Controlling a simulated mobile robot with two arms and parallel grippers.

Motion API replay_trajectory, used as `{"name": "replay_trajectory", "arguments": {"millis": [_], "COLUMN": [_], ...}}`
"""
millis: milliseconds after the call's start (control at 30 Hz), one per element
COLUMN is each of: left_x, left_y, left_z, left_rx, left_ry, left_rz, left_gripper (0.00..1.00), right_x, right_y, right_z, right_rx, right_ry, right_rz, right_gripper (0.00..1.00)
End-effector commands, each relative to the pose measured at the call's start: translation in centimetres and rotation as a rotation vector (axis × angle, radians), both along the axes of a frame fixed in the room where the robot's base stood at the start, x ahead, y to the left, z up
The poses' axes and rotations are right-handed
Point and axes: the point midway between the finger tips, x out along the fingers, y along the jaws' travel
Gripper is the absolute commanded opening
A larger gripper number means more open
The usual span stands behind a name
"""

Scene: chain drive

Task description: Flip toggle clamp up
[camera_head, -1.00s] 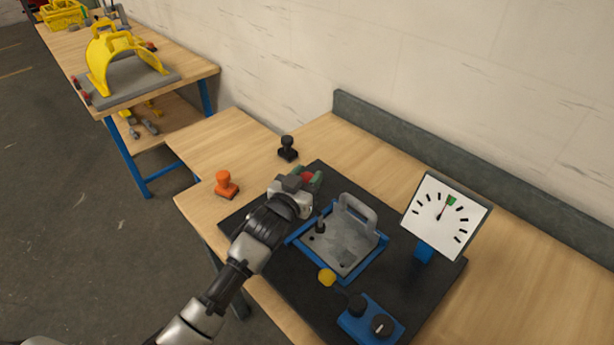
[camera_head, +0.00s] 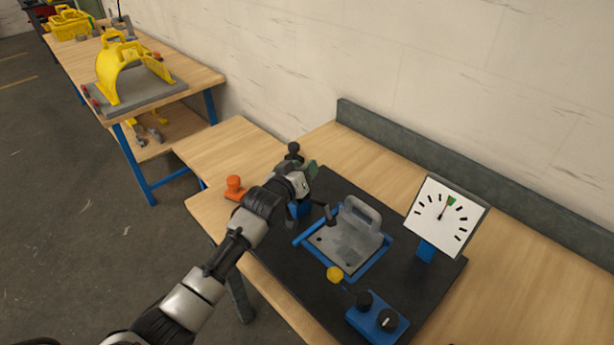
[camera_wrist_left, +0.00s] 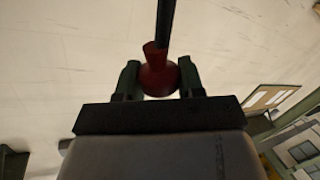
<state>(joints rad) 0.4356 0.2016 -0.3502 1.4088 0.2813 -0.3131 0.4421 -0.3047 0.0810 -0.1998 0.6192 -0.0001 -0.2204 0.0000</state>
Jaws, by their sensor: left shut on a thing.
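The toggle clamp's blue base (camera_head: 302,208) stands on the black mat, left of the grey plate. Its red handle (camera_wrist_left: 158,78) with a dark rod shows between my left fingers in the left wrist view. My left gripper (camera_head: 308,172) is shut on this handle and hides most of it in the head view. The fingertips also show in the left wrist view (camera_wrist_left: 160,80). The clamp's dark arm with a black tip (camera_head: 330,215) stands near the plate's left corner. I cannot tell whether the tip touches the plate. My right gripper is out of view.
The grey plate (camera_head: 348,243) with a handle sits in a blue frame. A dial gauge (camera_head: 445,215), a yellow knob (camera_head: 335,273) and a blue control box (camera_head: 377,319) are to the right and front. An orange stamp-shaped thing (camera_head: 235,187) and a black one (camera_head: 294,151) are near the gripper.

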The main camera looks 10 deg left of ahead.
Motion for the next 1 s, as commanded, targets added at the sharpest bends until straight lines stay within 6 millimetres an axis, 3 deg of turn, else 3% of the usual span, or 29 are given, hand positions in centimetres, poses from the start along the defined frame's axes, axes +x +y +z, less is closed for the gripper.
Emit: {"name": "replay_trajectory", "arguments": {"millis": [267, 1000], "left_x": [1.6, 4.6], "left_y": [2.4, 6.8], "left_z": [-0.4, -3.7], "left_rx": [-0.22, -0.733], "left_ry": [0.145, 0.484], "left_rz": [0.001, -0.001], "left_gripper": [0.0, 0.0], "right_x": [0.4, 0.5], "right_y": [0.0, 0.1], "right_z": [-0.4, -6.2], "right_rx": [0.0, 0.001], "right_ry": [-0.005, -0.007], "right_rz": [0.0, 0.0], "right_gripper": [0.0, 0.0]}}
